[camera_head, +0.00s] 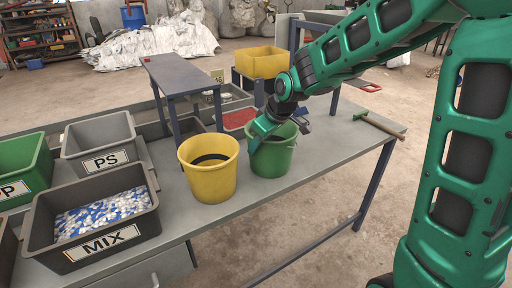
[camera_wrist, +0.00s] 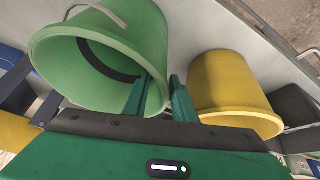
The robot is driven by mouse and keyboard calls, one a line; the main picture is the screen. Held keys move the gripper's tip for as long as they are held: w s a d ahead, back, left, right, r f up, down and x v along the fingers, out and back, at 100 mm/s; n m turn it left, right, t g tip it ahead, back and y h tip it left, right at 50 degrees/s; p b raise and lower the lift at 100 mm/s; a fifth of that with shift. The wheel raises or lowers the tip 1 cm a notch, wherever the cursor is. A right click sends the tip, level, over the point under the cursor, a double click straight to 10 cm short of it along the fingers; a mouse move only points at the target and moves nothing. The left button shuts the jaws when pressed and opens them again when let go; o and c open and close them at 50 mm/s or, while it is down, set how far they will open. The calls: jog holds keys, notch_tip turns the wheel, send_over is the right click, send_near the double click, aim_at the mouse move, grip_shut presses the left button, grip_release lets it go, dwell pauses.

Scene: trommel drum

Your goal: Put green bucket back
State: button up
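The green bucket (camera_head: 274,160) stands upright on the grey workbench, just right of the yellow bucket (camera_head: 212,180). My gripper (camera_head: 256,142) points down at the green bucket's rim, on the side facing the yellow one. In the wrist view, the two fingers (camera_wrist: 161,88) straddle the wall of the green bucket (camera_wrist: 105,55), one inside and one outside. They are apart, with the rim between them. The outer finger is in the gap beside the yellow bucket (camera_wrist: 232,90). A dark ring shows inside the green bucket.
The workbench (camera_head: 330,150) is bare right of the green bucket, up to a hammer (camera_head: 380,125). A MIX bin (camera_head: 95,228) with blue and white bits, a PS bin (camera_head: 100,145) and a green bin (camera_head: 22,170) are at left. A raised shelf (camera_head: 180,72) and a red-filled tray (camera_head: 238,119) stand behind.

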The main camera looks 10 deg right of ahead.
jog(key=v, duration=1.1)
jog(key=s+d+f+m+g+h, duration=0.25)
jog(key=s+d+m, duration=0.35)
jog(key=s+d, duration=0.7)
jog(key=s+d+f+m+g, duration=0.1)
jog(key=s+d+m, duration=0.3)
jog(key=s, duration=0.5)
jog(key=s+d+f+m+g, duration=0.1)
jog(key=s+d+f+m, duration=0.2)
jog(key=s, duration=0.7)
jog(key=shift+d+f+m+g, duration=0.35)
jog(key=shift+d+f+m, duration=0.05)
jog(key=shift+d+f, duration=0.25)
jog(key=shift+w+a+f, duration=0.1)
jog(key=shift+w+f, duration=0.15)
jog(key=shift+w, duration=0.45)
